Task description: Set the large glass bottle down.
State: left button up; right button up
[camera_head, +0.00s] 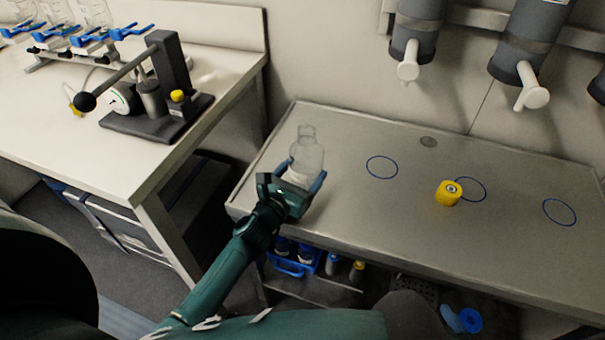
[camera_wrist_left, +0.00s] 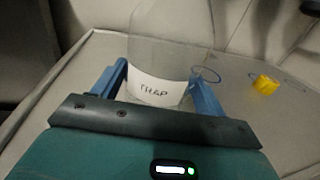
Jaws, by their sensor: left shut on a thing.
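The large glass bottle (camera_head: 307,157) is clear and upright over the left end of the grey metal table. In the left wrist view the bottle (camera_wrist_left: 168,50) bears a white label reading "TRAP". My left gripper (camera_head: 303,181) has its blue fingers on both sides of the bottle's lower body and is shut on it. The same gripper shows in the left wrist view (camera_wrist_left: 160,88). The bottle's base is hidden behind the gripper, so I cannot tell whether it touches the table. My right gripper is not in view.
The metal table (camera_head: 350,215) has several blue circles marked on it. A yellow cylinder (camera_head: 448,194) stands beside the middle circle. Grey dispensers (camera_head: 416,28) hang above the table's back. A white bench (camera_head: 150,165) with a dark lever device (camera_head: 165,95) stands at left.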

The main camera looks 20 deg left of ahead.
pick_arm(q)
jog(key=o, duration=0.9)
jog(key=shift+f, duration=0.15)
jog(key=o, duration=0.5)
jog(key=shift+c, duration=0.2)
